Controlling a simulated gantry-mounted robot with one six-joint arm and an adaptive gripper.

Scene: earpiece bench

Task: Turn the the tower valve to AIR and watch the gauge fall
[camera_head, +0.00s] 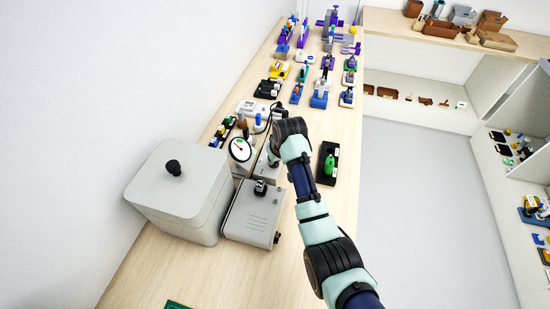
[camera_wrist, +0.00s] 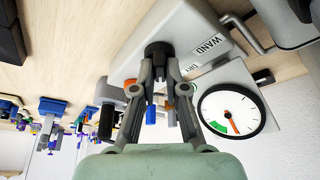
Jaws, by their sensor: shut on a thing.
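The tower valve's black knob (camera_wrist: 158,48) sits on a grey housing (camera_wrist: 192,28) in the wrist view. The housing carries the labels WAND and DRY; I cannot read an AIR label. My gripper (camera_wrist: 158,66) is shut on the knob, one finger on each side. The round white gauge (camera_wrist: 232,113) stands beside the housing, with a green band and a red-orange needle; its exact reading is too small to tell. The gauge also shows in the head view (camera_head: 240,149), left of my arm. There, my wrist hides the knob and fingertips.
A large grey lidded box (camera_head: 178,195) and a low grey unit with a black knob (camera_head: 255,215) stand near my arm. A black tray with a green item (camera_head: 328,163) lies to the right. Several small fixtures fill the bench's far end. The near bench is mostly clear.

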